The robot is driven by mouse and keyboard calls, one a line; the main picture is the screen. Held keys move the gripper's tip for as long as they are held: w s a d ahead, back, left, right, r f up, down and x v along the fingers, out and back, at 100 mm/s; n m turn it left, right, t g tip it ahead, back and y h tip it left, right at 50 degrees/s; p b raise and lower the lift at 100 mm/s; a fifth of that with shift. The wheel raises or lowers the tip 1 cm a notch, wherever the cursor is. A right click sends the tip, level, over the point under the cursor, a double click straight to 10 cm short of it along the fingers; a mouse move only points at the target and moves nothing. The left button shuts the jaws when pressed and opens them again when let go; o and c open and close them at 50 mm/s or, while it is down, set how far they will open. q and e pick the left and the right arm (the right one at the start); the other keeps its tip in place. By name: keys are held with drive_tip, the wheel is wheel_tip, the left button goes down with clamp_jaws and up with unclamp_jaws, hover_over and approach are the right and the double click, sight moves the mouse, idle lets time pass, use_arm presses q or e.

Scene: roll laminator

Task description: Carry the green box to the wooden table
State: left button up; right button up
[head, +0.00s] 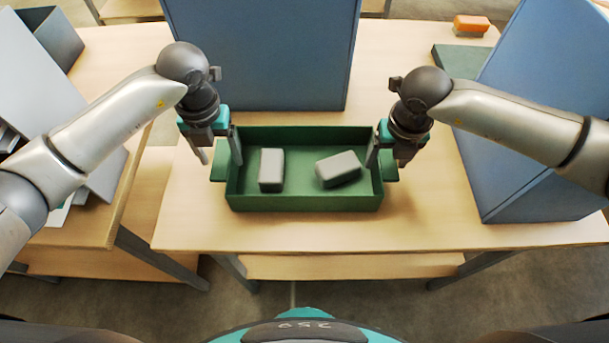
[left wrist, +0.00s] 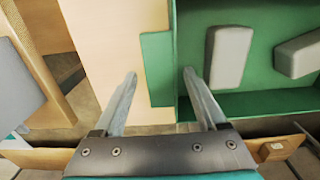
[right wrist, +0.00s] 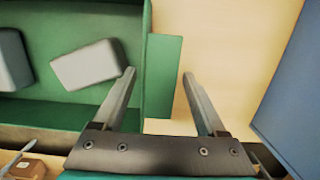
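The green box (head: 305,201) is an open tray with a flat tab on each short side. It sits on a wooden table (head: 300,235), and two grey blocks (head: 271,168) (head: 339,169) lie inside it. My left gripper (head: 221,160) is open at the left tab (left wrist: 157,62), one finger over the inside of the box and one outside. My right gripper (head: 386,162) is open at the right tab (right wrist: 163,72), its fingers likewise on either side. Neither gripper looks closed on a tab. I cannot tell the fingers' exact height above the tabs.
A blue panel (head: 260,50) stands right behind the box, and another blue panel (head: 545,110) stands at the right. A second wooden table (head: 105,225) is at the left, with grey and white items. An orange-topped block (head: 471,25) is at the back right.

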drive_tip(key=shift+r, duration=0.1)
use_arm(q)
wheel_tip(320, 180, up, 12)
use_arm(e)
wheel_tip(320, 180, up, 12)
drive_tip(key=s, duration=0.1)
drive_tip(key=shift+s, duration=0.2)
idle(0.5)
idle(0.5)
